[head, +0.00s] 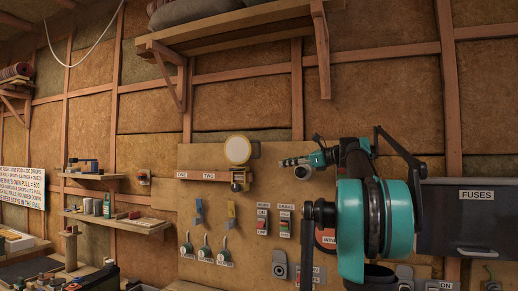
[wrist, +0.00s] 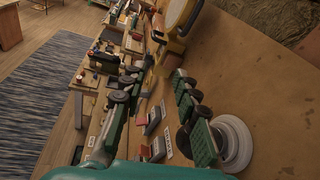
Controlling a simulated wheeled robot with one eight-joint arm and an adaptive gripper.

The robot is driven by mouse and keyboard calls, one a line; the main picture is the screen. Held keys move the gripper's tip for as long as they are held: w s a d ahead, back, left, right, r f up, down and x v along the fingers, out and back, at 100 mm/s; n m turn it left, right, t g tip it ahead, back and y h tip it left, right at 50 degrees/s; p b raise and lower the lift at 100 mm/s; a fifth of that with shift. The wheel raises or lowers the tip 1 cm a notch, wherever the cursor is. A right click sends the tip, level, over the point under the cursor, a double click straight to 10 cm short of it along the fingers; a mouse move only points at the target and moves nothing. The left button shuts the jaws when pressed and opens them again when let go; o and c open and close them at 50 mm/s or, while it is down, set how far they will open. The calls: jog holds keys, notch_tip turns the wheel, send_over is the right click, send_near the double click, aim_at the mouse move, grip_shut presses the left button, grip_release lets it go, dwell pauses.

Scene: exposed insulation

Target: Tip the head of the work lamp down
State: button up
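The work lamp's head (head: 238,150) is a round cream disc on the wooden panel in the head view. In the wrist view the lamp (wrist: 180,22) is at the top, with a yellow rim and pale face, partly cut off by the frame edge. My gripper (head: 292,162) is to the right of the lamp, roughly level with its lower part, apart from it. In the wrist view its two green and dark fingers (wrist: 157,78) are spread, with nothing held between them.
A pale round fitting (wrist: 234,143) lies by the right finger. A shelf (head: 230,28) overhangs above; a dark FUSES box (head: 470,225) is at right.

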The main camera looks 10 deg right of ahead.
jog(key=d+r+m+t+y, duration=0.1)
jog(key=d+r+m, duration=0.15)
jog(key=r, duration=0.45)
send_near(259, 144)
jog(key=x, duration=1)
jog(key=shift+w+f, duration=0.25)
jog(key=shift+w, duration=0.05)
grip_shut()
